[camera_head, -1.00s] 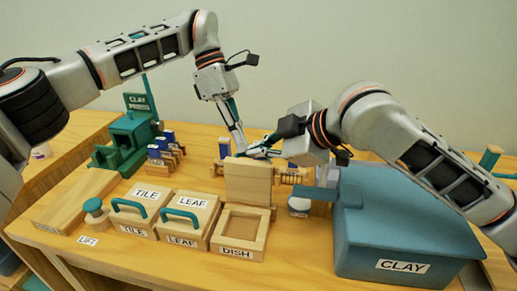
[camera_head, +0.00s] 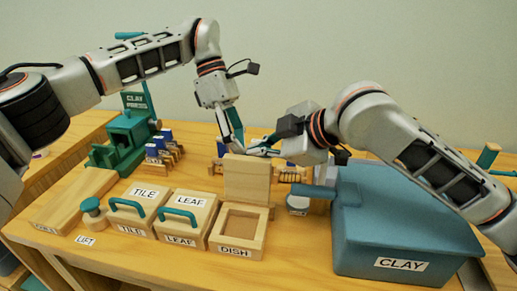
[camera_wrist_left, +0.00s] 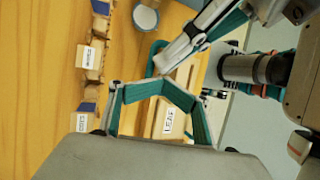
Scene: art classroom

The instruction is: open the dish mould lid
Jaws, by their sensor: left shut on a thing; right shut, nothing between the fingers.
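The dish mould (camera_head: 216,244) is a square wooden frame at the front of the table, its shallow recess uncovered. Its wooden lid (camera_head: 247,182) stands upright at the back edge. The lid's handle is hidden behind it in the head view. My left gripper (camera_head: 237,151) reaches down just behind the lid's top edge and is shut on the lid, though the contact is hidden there. Its teal-padded fingers (camera_wrist_left: 165,100) show in the left wrist view. My right gripper (camera_head: 258,150) is shut and empty close beside the left fingertips, behind the lid.
The leaf mould (camera_head: 187,219) and tile mould (camera_head: 141,208), both lidded with teal handles, stand left of the dish mould. A large blue clay bin (camera_head: 400,225) stands at right. A green clay press (camera_head: 128,135) is at back left. The front edge has free table.

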